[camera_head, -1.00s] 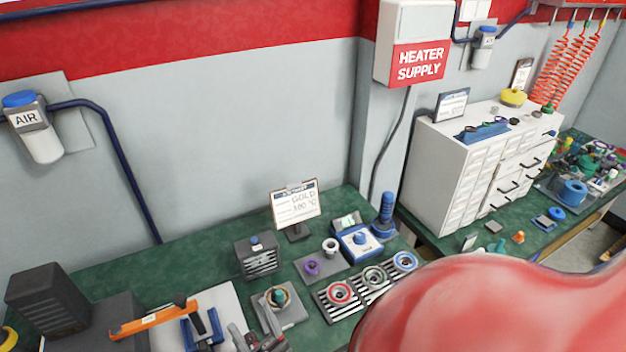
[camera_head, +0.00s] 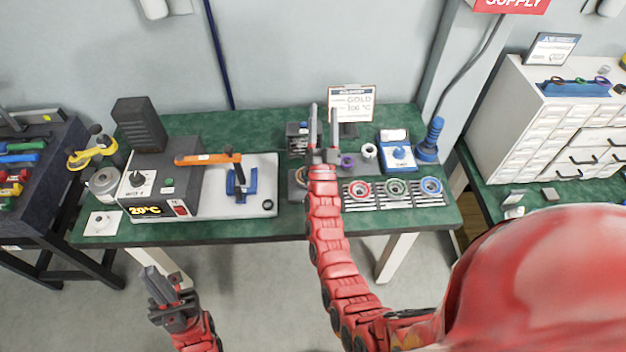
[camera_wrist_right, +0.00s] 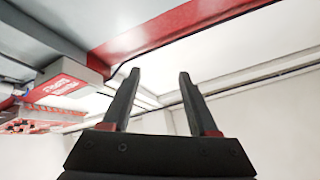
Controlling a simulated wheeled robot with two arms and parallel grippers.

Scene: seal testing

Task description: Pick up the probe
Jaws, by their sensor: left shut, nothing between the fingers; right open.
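No thing is labelled as the probe; a blue upright tool (camera_head: 430,142) at the bench's right end and an orange-handled bar (camera_head: 208,158) on the heater unit are candidates, but I cannot tell which. My right gripper (camera_head: 323,125) is open and empty over the middle of the bench, its fingers pointing up the picture. In the right wrist view its two fingers (camera_wrist_right: 156,100) stand apart with nothing between them, facing wall and ceiling. My left gripper (camera_head: 160,285) is shut and empty, low in front of the bench. The right gripper hides part of the small parts behind it.
A white drawer cabinet (camera_head: 520,120) stands right, a tool cart (camera_head: 40,195) left.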

